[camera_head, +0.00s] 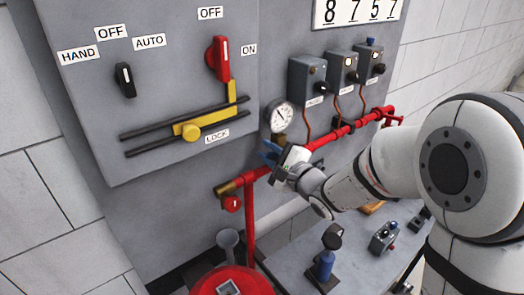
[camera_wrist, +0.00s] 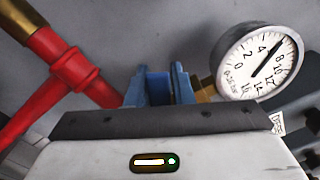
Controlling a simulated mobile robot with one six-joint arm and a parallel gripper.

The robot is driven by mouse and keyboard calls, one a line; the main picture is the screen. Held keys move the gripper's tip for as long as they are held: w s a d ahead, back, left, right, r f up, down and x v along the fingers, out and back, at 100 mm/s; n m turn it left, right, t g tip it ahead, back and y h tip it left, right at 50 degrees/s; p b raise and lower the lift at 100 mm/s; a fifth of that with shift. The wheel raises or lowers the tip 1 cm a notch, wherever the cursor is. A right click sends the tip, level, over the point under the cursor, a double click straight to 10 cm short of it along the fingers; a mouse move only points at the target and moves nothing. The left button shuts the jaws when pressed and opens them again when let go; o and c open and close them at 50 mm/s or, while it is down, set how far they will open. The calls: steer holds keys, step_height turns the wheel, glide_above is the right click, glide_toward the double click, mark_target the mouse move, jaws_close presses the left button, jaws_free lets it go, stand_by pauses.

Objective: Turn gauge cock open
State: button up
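My gripper (camera_head: 266,153) has blue fingers and is in front of the red pipe, just below and left of the round pressure gauge (camera_head: 281,117). In the wrist view my gripper (camera_wrist: 161,72) shows its two fingers apart, with a narrow gap. A blue surface shows low between them; I cannot tell if it is part of the gripper or a handle. A brass fitting (camera_wrist: 206,89) beside the right finger leads to the gauge (camera_wrist: 260,62). The gauge cock is not clearly visible; the fingers hide that area. The gauge needle points up and right.
The red pipe (camera_head: 320,141) runs across the panel, with a brass end and a red valve (camera_head: 232,203) at lower left. Switch boxes (camera_head: 308,80) hang above right. A selector panel (camera_head: 165,60) is left.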

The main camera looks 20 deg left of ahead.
mark_target(275, 156)
steer(key=shift+o, duration=0.4)
steer(key=shift+w+d, duration=0.1)
steer(key=b+v, duration=0.1)
steer(key=v, duration=0.6)
steer(key=shift+s+d, duration=0.25)
steer(key=shift+s, duration=0.05)
